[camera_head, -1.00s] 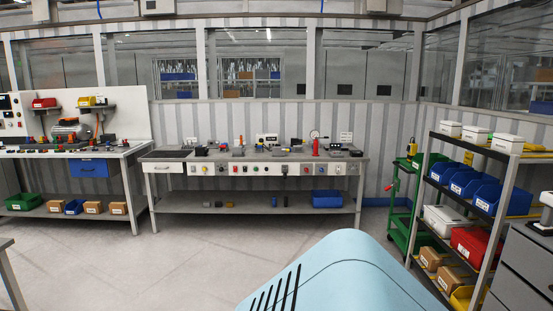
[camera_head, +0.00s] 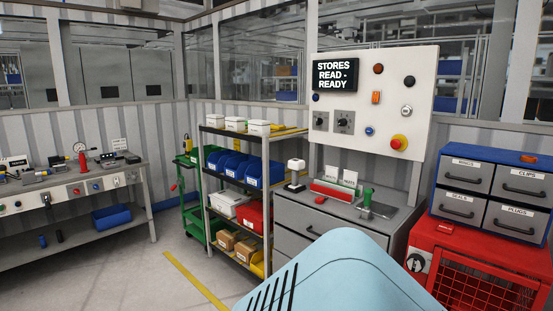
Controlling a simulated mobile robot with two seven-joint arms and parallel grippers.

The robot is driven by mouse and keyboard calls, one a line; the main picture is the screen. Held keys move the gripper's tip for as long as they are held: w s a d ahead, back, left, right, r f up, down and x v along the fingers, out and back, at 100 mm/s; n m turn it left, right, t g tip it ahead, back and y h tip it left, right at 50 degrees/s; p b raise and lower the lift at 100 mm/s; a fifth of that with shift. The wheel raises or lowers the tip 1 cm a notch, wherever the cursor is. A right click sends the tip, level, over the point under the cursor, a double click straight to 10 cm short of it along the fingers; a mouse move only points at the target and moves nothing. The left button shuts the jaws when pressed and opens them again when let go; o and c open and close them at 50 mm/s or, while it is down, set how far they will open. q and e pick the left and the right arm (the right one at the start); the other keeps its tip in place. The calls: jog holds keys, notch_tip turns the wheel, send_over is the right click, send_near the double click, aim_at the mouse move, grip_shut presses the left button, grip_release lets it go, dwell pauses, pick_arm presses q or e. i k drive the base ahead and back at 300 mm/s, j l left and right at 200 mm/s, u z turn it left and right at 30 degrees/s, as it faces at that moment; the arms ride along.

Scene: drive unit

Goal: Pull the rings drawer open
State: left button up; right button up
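The rings drawer (camera_head: 482,172) is the upper left grey drawer of a small blue drawer cabinet (camera_head: 497,153) at the right of the head view. It has a dark bar handle and a small white label on its front. It looks closed, flush with the other drawers. The clips drawer (camera_head: 536,187) is to its right, the seals drawer (camera_head: 474,212) below it, and the plugs drawer (camera_head: 531,225) diagonally below; these look closed too. Neither of my grippers is in view.
The cabinet stands on a red cage cupboard (camera_head: 451,236). Left of it are a grey drawer bench (camera_head: 290,213) under a control panel (camera_head: 375,100), a shelf rack (camera_head: 266,190) and a green trolley (camera_head: 189,212). Open floor lies at lower left.

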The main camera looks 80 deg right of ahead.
aim_at(467, 174)
jog(key=z, duration=4)
jog(key=i+j+z, duration=0.15)
jog(key=z, duration=0.35)
jog(key=i+j+z, duration=0.3)
jog(key=z, duration=0.15)
jog(key=i+j, duration=0.15)
jog(key=j, duration=0.15)
jog(key=i+j+z, duration=0.1)
jog(key=j, duration=0.2)
jog(key=i+j, duration=0.2)
jog(key=i+j+z, duration=0.15)
jog(key=j, duration=0.3)
